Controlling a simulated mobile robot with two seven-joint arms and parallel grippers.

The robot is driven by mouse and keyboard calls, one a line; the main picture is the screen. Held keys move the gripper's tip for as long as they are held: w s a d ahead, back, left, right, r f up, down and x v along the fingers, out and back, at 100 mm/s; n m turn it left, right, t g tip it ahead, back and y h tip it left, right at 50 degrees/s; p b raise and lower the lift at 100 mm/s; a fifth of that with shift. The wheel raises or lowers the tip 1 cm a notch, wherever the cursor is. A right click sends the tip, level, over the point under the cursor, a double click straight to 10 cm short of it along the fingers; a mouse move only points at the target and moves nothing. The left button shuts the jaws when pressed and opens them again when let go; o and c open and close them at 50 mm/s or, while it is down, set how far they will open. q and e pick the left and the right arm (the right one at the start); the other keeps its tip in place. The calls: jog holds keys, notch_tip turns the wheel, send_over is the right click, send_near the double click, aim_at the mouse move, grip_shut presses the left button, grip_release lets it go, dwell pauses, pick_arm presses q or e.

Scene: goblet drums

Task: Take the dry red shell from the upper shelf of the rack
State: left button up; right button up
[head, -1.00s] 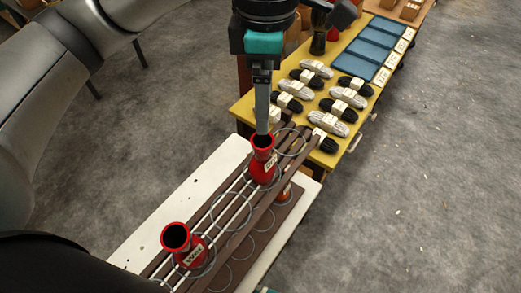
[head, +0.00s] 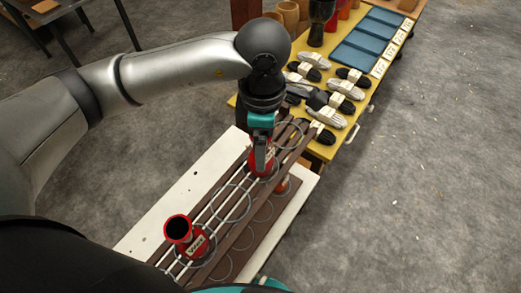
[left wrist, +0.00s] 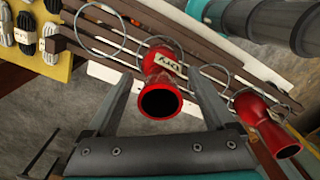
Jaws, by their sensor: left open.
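The dry red shell (head: 271,168) stands in a ring of the rack's upper shelf (head: 225,198), partly hidden by my left gripper (head: 262,160) in the head view. In the left wrist view the dry shell (left wrist: 160,82) shows its dark open mouth and a "Dry" label. My left gripper's open fingers (left wrist: 160,85) point toward it, one on each side, with visible gaps. A second red shell, labelled "Wet" (head: 179,229), stands in a nearer ring; it also shows in the left wrist view (left wrist: 266,130). My right gripper is not in view.
An orange-red object (head: 282,185) sits on the lower shelf. A yellow table (head: 318,150) with rope bundles and blue trays (head: 367,46) stands just behind. Several upper rings are empty.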

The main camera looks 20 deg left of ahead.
pick_arm(q)
jog(key=shift+f, duration=0.1)
grip_shut()
dwell(0.7)
